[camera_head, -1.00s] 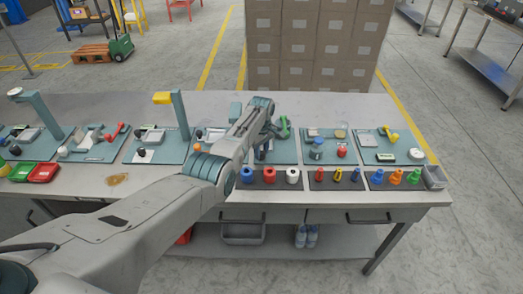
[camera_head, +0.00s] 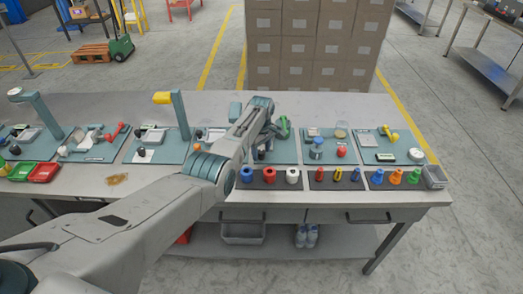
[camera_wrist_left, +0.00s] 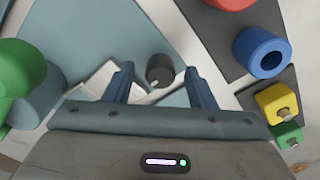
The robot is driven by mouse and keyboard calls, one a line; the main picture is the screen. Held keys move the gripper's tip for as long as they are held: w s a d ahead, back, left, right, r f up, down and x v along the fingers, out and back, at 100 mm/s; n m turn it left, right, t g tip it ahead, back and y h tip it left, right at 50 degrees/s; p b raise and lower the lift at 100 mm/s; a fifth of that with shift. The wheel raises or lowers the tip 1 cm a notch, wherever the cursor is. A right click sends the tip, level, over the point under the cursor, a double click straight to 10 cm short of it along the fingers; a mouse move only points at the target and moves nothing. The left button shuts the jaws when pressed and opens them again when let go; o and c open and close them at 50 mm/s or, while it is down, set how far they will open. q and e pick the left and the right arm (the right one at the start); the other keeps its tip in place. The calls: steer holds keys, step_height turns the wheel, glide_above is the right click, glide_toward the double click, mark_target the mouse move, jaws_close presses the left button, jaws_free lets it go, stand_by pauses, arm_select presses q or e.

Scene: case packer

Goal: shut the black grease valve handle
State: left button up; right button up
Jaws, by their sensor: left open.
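My left gripper (camera_wrist_left: 161,85) is open, its two blue fingers spread on either side of a black round knob (camera_wrist_left: 160,70). The knob appears to be the end of the black grease valve handle, and I see no finger touching it. It stands over a teal panel and a pale plate (camera_wrist_left: 97,84) in the left wrist view. In the head view my left gripper (camera_head: 267,143) is low over the panel behind the red and blue parts, and the arm hides most of the valve. My right gripper is not in view.
A green fitting (camera_head: 283,127) stands close to the gripper; a green part also fills the left edge of the wrist view (camera_wrist_left: 20,72). A black tray in front holds blue (camera_head: 246,174), red (camera_head: 269,175) and white (camera_head: 292,175) rings. More teal panels line the bench.

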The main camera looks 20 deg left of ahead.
mark_target(262, 152)
arm_select(q)
steer(key=shift+r, duration=0.1)
steer(key=shift+r, duration=0.25)
step_height(262, 152, up, 10)
steer(key=b, duration=0.1)
steer(key=shift+b, duration=0.3)
